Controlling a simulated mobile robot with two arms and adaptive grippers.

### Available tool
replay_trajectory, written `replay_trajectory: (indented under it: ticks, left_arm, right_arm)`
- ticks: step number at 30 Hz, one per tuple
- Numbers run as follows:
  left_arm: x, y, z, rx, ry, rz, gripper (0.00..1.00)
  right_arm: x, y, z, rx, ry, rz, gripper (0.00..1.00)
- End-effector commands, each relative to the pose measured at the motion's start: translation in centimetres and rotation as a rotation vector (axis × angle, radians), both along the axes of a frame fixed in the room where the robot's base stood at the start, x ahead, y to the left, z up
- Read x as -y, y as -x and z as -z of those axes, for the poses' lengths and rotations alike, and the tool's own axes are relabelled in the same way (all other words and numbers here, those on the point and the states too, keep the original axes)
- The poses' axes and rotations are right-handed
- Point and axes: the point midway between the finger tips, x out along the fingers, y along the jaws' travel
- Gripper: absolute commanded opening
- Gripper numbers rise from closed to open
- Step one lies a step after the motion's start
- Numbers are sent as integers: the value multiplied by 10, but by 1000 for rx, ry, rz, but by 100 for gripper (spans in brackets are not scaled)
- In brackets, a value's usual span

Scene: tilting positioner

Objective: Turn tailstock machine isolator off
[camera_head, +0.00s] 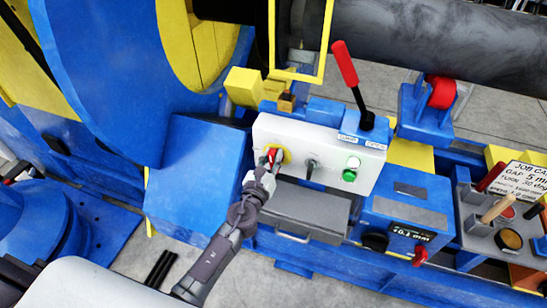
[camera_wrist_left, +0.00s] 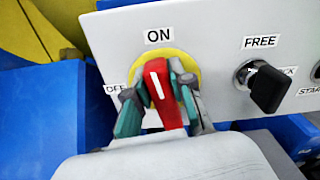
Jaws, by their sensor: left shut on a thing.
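The tailstock machine isolator is a red handle (camera_wrist_left: 166,105) on a round yellow plate (camera_wrist_left: 184,65), on a light grey control panel (camera_head: 318,143). In the left wrist view its white line stands near upright, its top leaning slightly left, toward the ON label (camera_wrist_left: 158,36). The OFF label (camera_wrist_left: 115,88) is at the left, partly hidden by a finger. My left gripper (camera_head: 269,162) is shut on the red handle, one finger on each side. My right gripper is not in view.
Right of the isolator are a black knob (camera_wrist_left: 262,88) labelled FREE above and a green button (camera_head: 352,162). A red-handled lever (camera_head: 345,63) rises behind the panel. A grey drawer-like box (camera_head: 305,208) sits below. A blue block (camera_head: 195,180) stands at the left.

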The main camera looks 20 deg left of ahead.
Motion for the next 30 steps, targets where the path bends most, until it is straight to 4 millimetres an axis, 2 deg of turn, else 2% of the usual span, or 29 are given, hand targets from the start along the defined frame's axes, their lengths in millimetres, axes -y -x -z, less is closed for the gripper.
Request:
replay_trajectory:
  ticks: [30]
  left_arm:
    - [-15, 0, 13, -33, 956, -1, 0]
  right_arm:
    - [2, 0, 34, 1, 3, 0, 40]
